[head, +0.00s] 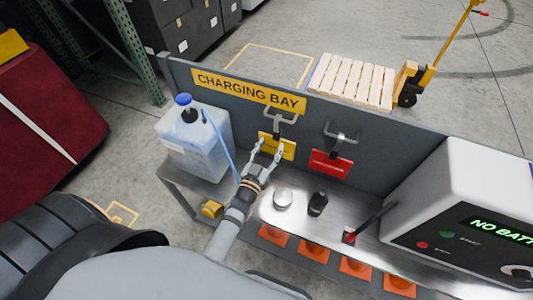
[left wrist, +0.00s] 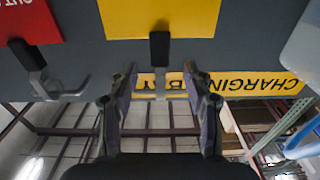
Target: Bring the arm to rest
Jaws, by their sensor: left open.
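My left gripper (head: 270,147) is open, its two fingers pointing at the charging bay's back panel. It is in front of a yellow tag (head: 292,149) that hangs below a metal hook (head: 282,117) on the panel. In the left wrist view the fingers of my left gripper (left wrist: 160,70) stand apart with nothing between them. The yellow tag (left wrist: 195,18) with its black clip (left wrist: 159,48) lies beyond the fingertips there. No contact with the tag is visible. My right gripper is not in view.
A red tag (head: 332,163) hangs right of the yellow one. A blue-capped jug (head: 190,140) stands left of my gripper. A round silver lid (head: 283,197), a dark bottle (head: 318,203) and a grey-white charger box (head: 455,190) stand on the bench. A pallet (head: 350,82) lies behind the panel.

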